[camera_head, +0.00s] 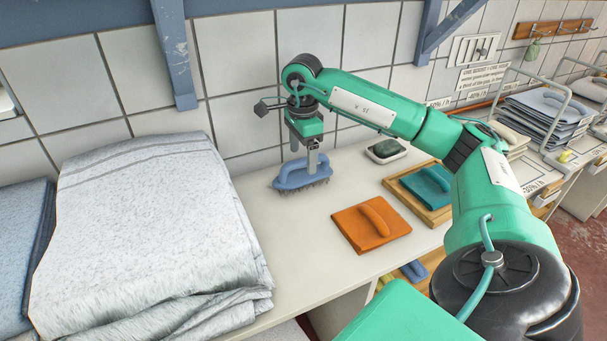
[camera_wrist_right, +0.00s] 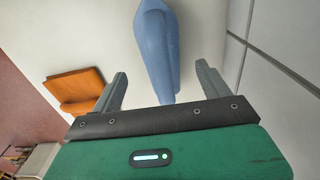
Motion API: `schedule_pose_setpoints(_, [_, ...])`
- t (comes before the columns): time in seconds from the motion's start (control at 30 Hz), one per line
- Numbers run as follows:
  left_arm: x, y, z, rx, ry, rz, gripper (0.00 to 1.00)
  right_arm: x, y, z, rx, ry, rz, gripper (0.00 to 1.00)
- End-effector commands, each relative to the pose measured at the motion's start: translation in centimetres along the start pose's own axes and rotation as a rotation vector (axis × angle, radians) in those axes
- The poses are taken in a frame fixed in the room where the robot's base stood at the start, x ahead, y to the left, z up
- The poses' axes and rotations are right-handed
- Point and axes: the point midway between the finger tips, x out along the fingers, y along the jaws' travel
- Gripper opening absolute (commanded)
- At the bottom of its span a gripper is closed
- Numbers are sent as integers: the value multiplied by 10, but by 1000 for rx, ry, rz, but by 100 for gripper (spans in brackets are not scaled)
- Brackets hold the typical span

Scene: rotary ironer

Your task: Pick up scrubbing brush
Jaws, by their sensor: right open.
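The scrubbing brush (camera_head: 302,174) is blue with a raised handle and dark bristles. It stands on the white counter near the tiled wall, right of the folded cloth. My right gripper (camera_head: 303,158) is over the brush with its fingers pointing down. In the right wrist view the blue brush (camera_wrist_right: 157,50) lies between and beyond the two open fingers of the right gripper (camera_wrist_right: 160,88). A gap shows on either side of the brush. My left gripper is not in view.
A large stack of folded white cloth (camera_head: 145,225) fills the left of the counter. An orange block with a handle (camera_head: 365,228), a teal one in a wooden tray (camera_head: 428,183) and a soap dish (camera_head: 385,151) lie to the right. Bare counter (camera_head: 310,225) lies in front of the brush.

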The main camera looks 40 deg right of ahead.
Motion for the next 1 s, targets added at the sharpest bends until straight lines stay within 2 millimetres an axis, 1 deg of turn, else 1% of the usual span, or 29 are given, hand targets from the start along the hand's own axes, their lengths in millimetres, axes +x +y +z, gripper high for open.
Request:
schedule_pose_setpoints(0.13, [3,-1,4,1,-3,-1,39,18,0,-2,0,1,5,79])
schedule_pose_setpoints(0.2, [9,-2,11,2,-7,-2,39,30,0,-3,0,2,5,79])
schedule_pose_setpoints(0.3, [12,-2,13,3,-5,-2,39,43,-1,-3,0,1,4,79])
schedule_pose_setpoints(0.43, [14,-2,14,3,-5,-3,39,51,-1,-3,0,1,2,79])
schedule_pose_setpoints(0.63, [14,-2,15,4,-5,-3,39,51,-1,-3,0,0,1,79])
schedule_pose_setpoints(0.67, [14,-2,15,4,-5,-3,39,51,-1,-3,0,0,1,75])
schedule_pose_setpoints(0.7, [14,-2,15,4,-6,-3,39,51,-1,-3,0,0,1,67])
schedule_pose_setpoints(0.77, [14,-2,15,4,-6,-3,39,51,-1,-3,0,0,1,55])
schedule_pose_setpoints(0.9, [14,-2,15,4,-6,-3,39,51,-1,-3,0,0,1,28])
schedule_pose_setpoints(1.0, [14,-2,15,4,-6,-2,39,51,-1,-3,0,0,0,27])
